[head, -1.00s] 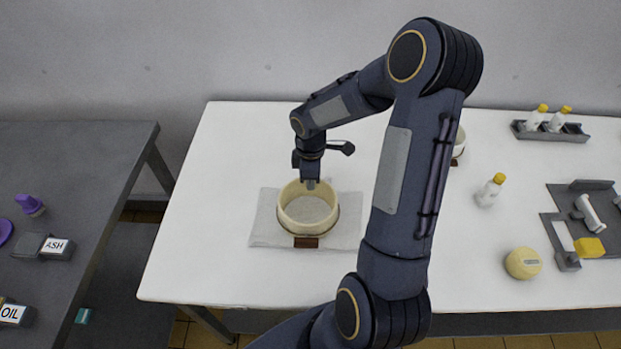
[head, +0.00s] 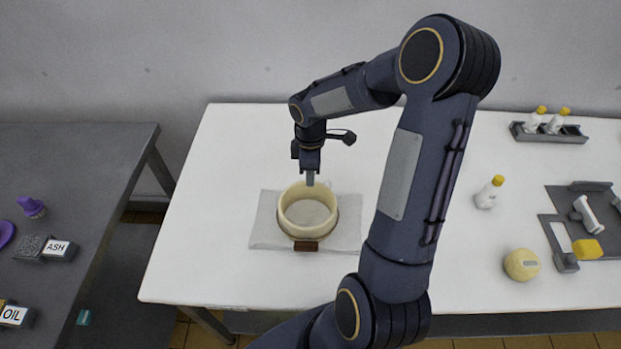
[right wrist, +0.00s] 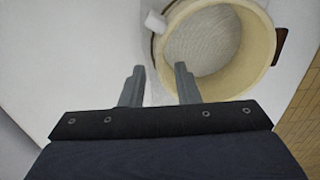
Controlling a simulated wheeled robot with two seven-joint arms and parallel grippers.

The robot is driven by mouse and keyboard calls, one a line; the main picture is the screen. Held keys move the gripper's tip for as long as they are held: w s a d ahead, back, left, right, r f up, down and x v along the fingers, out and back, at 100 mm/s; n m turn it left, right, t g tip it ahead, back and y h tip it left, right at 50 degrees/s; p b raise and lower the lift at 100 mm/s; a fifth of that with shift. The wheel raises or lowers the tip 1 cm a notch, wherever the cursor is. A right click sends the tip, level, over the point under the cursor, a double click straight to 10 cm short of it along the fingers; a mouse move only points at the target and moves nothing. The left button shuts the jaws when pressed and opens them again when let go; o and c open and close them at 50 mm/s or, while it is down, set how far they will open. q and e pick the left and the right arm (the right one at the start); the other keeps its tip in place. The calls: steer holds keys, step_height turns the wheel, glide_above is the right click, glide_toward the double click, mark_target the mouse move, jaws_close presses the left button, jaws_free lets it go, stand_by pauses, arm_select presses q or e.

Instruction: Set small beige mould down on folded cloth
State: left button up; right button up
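The small beige mould (head: 300,230), a round open ring with a brown tag at its front, stands upright on the folded cloth (head: 264,226), near its middle. The cloth is pale grey and lies flat on the white table. My right gripper (head: 310,180) points down just above the mould's back rim. In the right wrist view its two fingers (right wrist: 160,68) are spread apart with nothing between them that I can see held; the beige mould (right wrist: 262,50) lies just beyond and to the right. My left gripper is out of view.
On the white table (head: 200,200) are a white bottle (head: 485,196), a round yellow piece (head: 522,264), a rack with two bottles (head: 548,133) and a dark tray (head: 600,246). A grey table (head: 60,160) stands left. My arm hides part of the table's middle.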

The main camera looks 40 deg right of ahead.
step_height(320, 180, up, 9)
steer(key=s+a+r+m+t+y, duration=0.2)
steer(key=s+a+m, duration=0.4)
steer(key=s, duration=0.3)
steer(key=s+a+r+m+t+y, duration=0.1)
steer(key=s+a+r+m+t, duration=0.2)
steer(key=s+a+m, duration=0.2)
steer(key=s+a, duration=0.3)
steer(key=s, duration=0.1)
steer(key=shift+m+t+y, duration=0.3)
steer(key=shift+m+y, duration=0.1)
steer(key=shift+a+r, duration=0.1)
